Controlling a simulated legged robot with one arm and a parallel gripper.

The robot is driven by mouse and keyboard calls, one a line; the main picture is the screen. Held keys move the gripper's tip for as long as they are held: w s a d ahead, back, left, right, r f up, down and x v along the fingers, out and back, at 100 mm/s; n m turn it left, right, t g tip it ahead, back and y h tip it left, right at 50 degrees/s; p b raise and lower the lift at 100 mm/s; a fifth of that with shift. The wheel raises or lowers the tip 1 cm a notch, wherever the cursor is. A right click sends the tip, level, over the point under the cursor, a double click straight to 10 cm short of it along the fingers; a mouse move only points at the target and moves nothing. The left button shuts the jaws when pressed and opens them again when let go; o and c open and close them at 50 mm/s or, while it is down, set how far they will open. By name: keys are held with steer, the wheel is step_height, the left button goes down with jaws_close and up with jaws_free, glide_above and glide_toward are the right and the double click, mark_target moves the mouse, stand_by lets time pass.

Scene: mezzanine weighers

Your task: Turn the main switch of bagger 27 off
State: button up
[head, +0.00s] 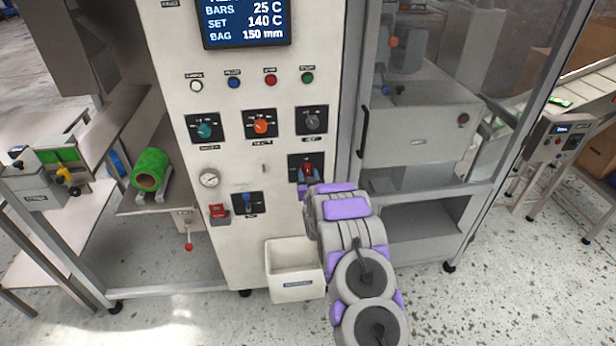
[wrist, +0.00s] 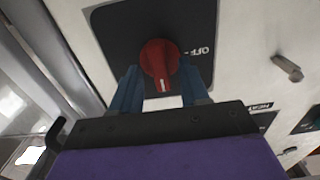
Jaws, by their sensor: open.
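A red rotary knob (head: 307,168) sits on a black plate (head: 294,160) low on the right of the white machine front. In the wrist view the red knob (wrist: 158,60) is close up, its white mark pointing to the picture's bottom. "OFF" lettering shows to its right on the black plate (wrist: 118,27). My gripper (head: 308,178) is at the knob. Its blue fingers (wrist: 160,80) are open, one on each side of the knob. Whether they touch it I cannot tell. The machine's number is not readable in view.
A display (head: 243,22), several buttons and three other knobs, including an orange one (head: 261,125), are above. A red switch (head: 218,212) and a blue-handled switch (head: 247,203) are to the left. A white bin (head: 294,285) hangs below. A glazed guard with a black handle (head: 363,132) is right.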

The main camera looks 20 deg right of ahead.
steer(key=shift+c, duration=0.3)
jaws_close()
steer(key=shift+n, duration=0.3)
steer(key=n+p, duration=0.1)
steer(key=n, duration=0.2)
steer(key=shift+a+n, duration=0.1)
steer(key=shift+n, duration=0.3)
steer(key=n, duration=0.4)
steer(key=shift+w+a+n, duration=0.1)
steer(key=shift+n, duration=0.2)
steer(key=n, duration=0.4)
steer(key=shift+a+f, duration=0.1)
steer(key=shift+f, duration=0.1)
steer(key=shift+f+n+b, duration=0.2)
steer(key=shift+n+b, duration=0.4)
steer(key=shift+n, duration=1.9)
